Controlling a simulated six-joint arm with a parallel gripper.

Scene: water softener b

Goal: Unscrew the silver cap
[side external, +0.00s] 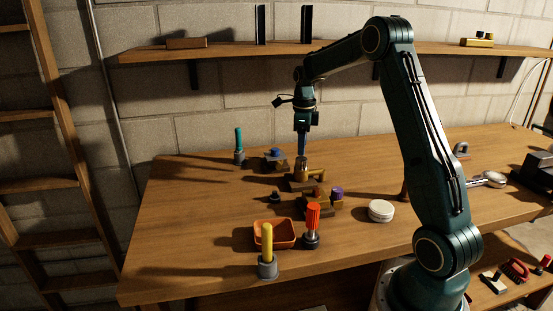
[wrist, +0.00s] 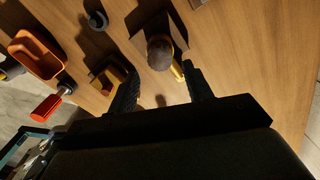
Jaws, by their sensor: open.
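A brass fitting (side external: 300,174) stands on a wooden block on the table, below my gripper (side external: 302,153). In the wrist view, a round, dull grey-brown cap (wrist: 160,50) is seen from above, with a yellow brass part showing beside it. It looks like the silver cap, though the dim light hides its colour. My gripper (wrist: 160,72) is open, with one finger to the left and one to the right of the cap's near side. The cap lies slightly beyond the fingertips in the picture. I cannot tell whether a finger touches it.
An orange tray (side external: 274,246), a red-handled tool (side external: 313,217), a yellow-handled tool (side external: 266,240) and a teal-handled tool (side external: 238,140) stand around. A block with a purple knob (side external: 336,193) is close in front. A white disc stack (side external: 381,211) sits right.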

